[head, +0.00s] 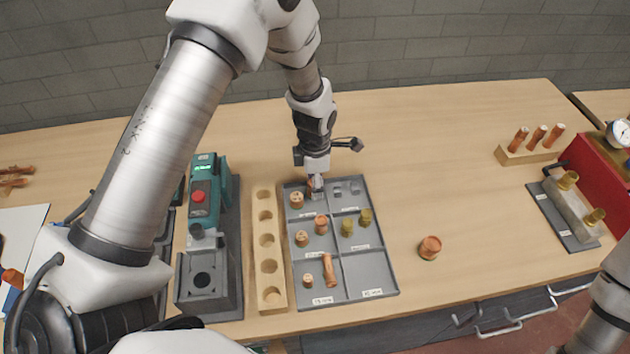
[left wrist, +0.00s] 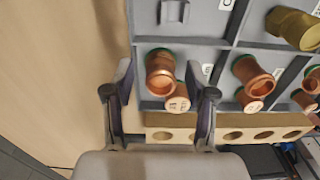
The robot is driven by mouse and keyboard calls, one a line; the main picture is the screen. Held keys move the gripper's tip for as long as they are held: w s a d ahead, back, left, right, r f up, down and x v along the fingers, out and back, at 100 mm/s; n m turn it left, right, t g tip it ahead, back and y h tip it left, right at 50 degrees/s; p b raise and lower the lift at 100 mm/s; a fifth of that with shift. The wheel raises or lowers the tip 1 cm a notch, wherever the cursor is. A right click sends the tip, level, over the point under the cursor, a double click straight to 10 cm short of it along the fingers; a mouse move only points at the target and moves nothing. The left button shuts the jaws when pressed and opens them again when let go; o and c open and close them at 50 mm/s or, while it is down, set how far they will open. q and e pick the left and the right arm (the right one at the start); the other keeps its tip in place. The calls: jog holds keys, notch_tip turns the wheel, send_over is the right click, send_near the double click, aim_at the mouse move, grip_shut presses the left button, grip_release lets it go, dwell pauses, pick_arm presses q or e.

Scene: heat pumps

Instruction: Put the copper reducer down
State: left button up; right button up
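My left gripper (head: 316,184) is low over the far-left compartment of the grey tray (head: 380,283). In the left wrist view its two fingers (left wrist: 160,90) are apart, with a visible gap on each side of a copper reducer (left wrist: 160,72) with a green-edged end. The reducer is in that compartment, and the gripper mostly hides it in the head view. A second copper fitting (head: 297,200) is close beside it, and it also shows in the left wrist view (left wrist: 178,103). My right gripper is out of view; only part of that arm shows at lower right.
Other tray compartments hold copper fittings (head: 321,225), brass fittings (head: 347,227) and grey pieces (head: 355,187). A wooden block with holes (head: 267,255) and a green machine (head: 205,200) stand left of the tray.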

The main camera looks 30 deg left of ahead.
pick_arm(q)
jog(key=shift+r, duration=0.5)
notch_tip(320, 180, up, 11)
jog(key=b, duration=0.2)
jog(key=shift+r+b, duration=0.15)
jog(key=shift+b, duration=0.25)
